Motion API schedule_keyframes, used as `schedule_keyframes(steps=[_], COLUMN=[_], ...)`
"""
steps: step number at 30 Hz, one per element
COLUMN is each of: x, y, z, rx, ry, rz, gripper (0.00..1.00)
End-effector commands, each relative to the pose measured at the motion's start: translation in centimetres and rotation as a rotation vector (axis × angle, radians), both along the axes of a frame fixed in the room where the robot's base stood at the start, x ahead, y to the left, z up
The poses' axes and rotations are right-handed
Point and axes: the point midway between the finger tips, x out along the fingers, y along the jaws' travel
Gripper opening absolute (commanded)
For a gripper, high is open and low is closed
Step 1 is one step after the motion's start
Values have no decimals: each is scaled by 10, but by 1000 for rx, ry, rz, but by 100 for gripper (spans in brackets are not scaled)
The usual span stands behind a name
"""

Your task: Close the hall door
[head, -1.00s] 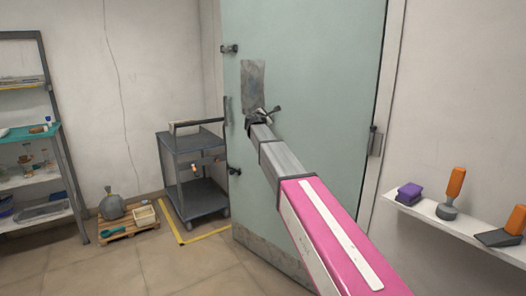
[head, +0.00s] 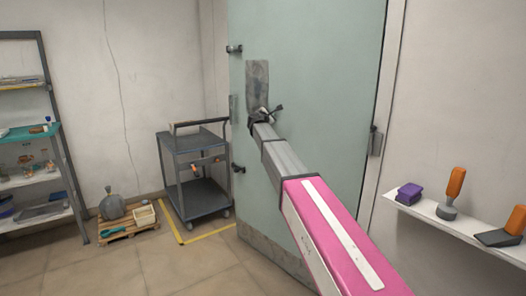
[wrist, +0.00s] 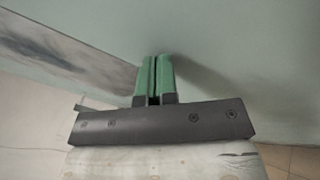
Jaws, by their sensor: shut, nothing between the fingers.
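The hall door (head: 320,130) is a pale green panel standing ajar in the head view, with its hinge side at the right by the frame. A grey worn plate (head: 257,82) is on its face near the free edge. Dark fittings (head: 235,49) show on the door's free edge.
A grey cart (head: 197,180) stands left of the door's free edge, inside yellow floor tape (head: 210,236). A pallet (head: 127,224) with a sack and a shelf rack (head: 50,130) are further left. A wall shelf (head: 450,221) with tools is at the right. Floor at front left is clear.

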Motion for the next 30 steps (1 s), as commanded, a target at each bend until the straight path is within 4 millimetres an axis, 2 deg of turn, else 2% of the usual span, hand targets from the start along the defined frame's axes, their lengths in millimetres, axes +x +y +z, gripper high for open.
schedule_keyframes(steps=[30], x=[24], y=[-11], z=[0], rx=[0], ry=[0], rz=[0], gripper=[0])
